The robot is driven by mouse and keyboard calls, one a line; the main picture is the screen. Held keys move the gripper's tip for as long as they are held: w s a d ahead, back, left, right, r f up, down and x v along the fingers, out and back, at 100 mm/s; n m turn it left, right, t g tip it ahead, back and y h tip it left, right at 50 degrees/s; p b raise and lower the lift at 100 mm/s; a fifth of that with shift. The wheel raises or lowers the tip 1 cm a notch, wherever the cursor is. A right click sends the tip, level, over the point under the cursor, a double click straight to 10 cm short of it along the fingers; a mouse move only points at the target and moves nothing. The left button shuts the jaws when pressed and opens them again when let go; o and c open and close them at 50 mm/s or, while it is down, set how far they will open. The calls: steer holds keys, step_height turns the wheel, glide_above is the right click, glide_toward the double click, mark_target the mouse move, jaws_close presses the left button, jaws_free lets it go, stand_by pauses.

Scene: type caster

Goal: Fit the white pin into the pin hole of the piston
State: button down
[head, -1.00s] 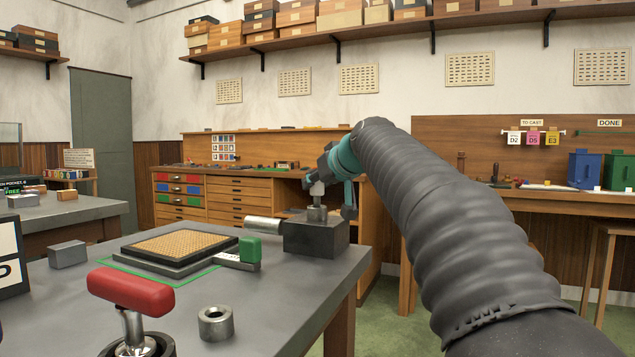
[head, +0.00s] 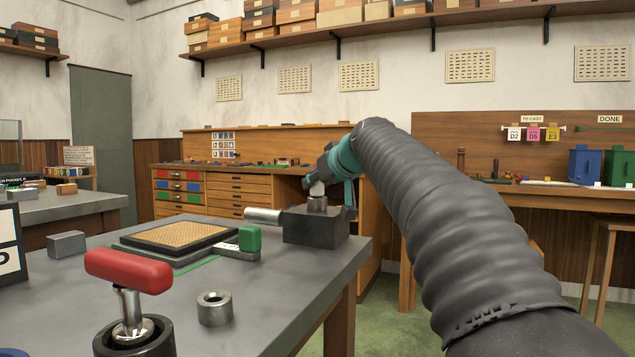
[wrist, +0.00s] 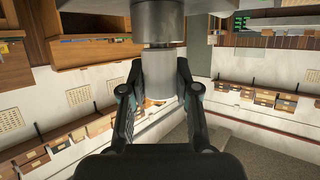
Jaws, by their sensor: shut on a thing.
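The white pin (wrist: 158,85) is between the two fingers of my gripper (wrist: 160,92) in the wrist view. My gripper is shut on it. It also shows small and pale in the head view (head: 317,188). A short grey metal cylinder (head: 317,203), apparently the piston, stands upright on the dark block (head: 316,230) at the bench's far right corner. It shows as a wide grey cylinder (wrist: 158,20) in the wrist view. The pin is in line with it and meets or nearly meets it. The hole is hidden, so I cannot tell whether the pin has entered.
A horizontal metal cylinder (head: 263,215) sticks out left of the block. A framed tan plate (head: 180,235), a green block (head: 249,238), a metal ring (head: 214,309) and a red-handled lever (head: 128,271) are on the grey bench (head: 250,290). The bench's right edge is close to the block.

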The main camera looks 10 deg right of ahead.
steer(key=shift+f, duration=0.2)
steer(key=c, duration=0.8)
jaws_free()
steer(key=shift+o, duration=0.2)
steer(key=v, duration=1.2)
steer(key=shift+r, duration=0.1)
